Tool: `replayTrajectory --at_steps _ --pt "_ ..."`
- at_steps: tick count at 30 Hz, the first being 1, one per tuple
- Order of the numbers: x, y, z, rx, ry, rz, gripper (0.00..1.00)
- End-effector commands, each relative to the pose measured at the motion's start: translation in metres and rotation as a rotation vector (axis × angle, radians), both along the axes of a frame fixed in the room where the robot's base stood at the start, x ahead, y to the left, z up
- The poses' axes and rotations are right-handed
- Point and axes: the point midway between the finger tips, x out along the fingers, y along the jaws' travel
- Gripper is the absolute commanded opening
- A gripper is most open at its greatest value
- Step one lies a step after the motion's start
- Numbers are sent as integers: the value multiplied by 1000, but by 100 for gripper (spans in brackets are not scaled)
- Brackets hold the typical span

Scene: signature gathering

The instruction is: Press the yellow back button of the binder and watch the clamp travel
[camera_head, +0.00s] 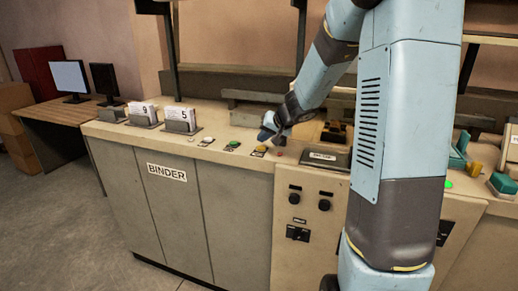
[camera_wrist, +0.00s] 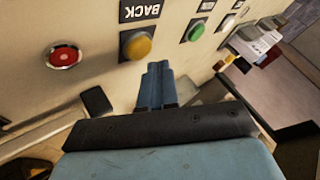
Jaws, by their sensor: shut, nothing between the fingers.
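The yellow BACK button (camera_head: 260,149) sits on the sloped top of the beige binder (camera_head: 232,163), between the green button and the red button. In the wrist view the yellow button (camera_wrist: 135,45) shows beside its black BACK label (camera_wrist: 140,10). My gripper (camera_head: 268,132) is shut and empty. In the head view it hangs just above the panel near the yellow button. In the wrist view its closed fingertips (camera_wrist: 158,68) point at the panel, just below and right of the yellow button; a small gap seems to lie between them. The clamp is not clearly identifiable.
A green button (camera_head: 233,145) and a red button (camera_wrist: 62,55) flank the yellow one. Holders with numbered cards, 9 (camera_head: 144,112) and 5 (camera_head: 181,118), stand left on the binder top. A desk with monitors (camera_head: 70,80) is at the far left. Floor in front is clear.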

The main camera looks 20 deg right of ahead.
Motion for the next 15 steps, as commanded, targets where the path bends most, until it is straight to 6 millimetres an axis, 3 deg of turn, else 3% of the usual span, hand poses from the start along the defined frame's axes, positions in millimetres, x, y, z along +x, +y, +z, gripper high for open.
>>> replayTrajectory --at_steps 15 --pt "0 0 41 -1 -3 1 0"
